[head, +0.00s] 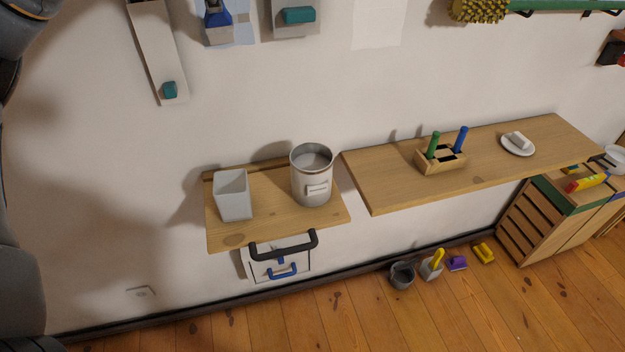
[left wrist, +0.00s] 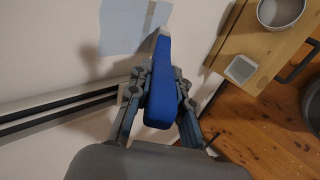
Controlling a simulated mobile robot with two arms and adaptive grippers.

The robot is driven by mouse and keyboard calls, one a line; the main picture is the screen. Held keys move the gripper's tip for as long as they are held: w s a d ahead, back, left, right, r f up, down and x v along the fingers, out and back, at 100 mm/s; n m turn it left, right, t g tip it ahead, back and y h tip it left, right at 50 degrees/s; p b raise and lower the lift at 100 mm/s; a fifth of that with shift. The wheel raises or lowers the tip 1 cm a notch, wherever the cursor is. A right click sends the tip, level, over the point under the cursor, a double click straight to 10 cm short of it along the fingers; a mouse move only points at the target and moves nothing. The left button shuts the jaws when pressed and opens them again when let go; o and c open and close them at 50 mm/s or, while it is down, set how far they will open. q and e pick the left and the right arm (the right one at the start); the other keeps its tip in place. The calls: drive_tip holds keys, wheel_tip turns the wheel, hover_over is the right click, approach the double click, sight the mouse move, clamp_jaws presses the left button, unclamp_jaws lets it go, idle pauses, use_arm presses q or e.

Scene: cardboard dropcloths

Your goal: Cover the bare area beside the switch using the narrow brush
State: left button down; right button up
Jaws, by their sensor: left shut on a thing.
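In the left wrist view my left gripper (left wrist: 160,88) is shut on a blue-handled tool (left wrist: 160,85). Its narrow far end looks pale; the fingers hide part of it, and I cannot make out bristles. A light blue patch (left wrist: 122,28) on the white wall lies beyond the tool, apart from it as far as I can tell. In the head view a light blue patch (head: 243,32) is at the top, behind a blue item on a grey base (head: 217,20). I cannot identify a switch for certain. My right gripper is not in view.
A small shelf (head: 264,218) bears a grey square cup (head: 233,197) and a metal can (head: 312,178). A longer shelf (head: 388,193) bears a wooden holder (head: 440,160) and a plate (head: 518,151). Several items stand on the floor by a slatted crate (head: 545,225).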

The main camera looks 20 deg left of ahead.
use_arm(q)
drive_tip(key=shift+w+a, duration=0.15)
drive_tip(key=shift+w, duration=0.1)
idle(0.3)
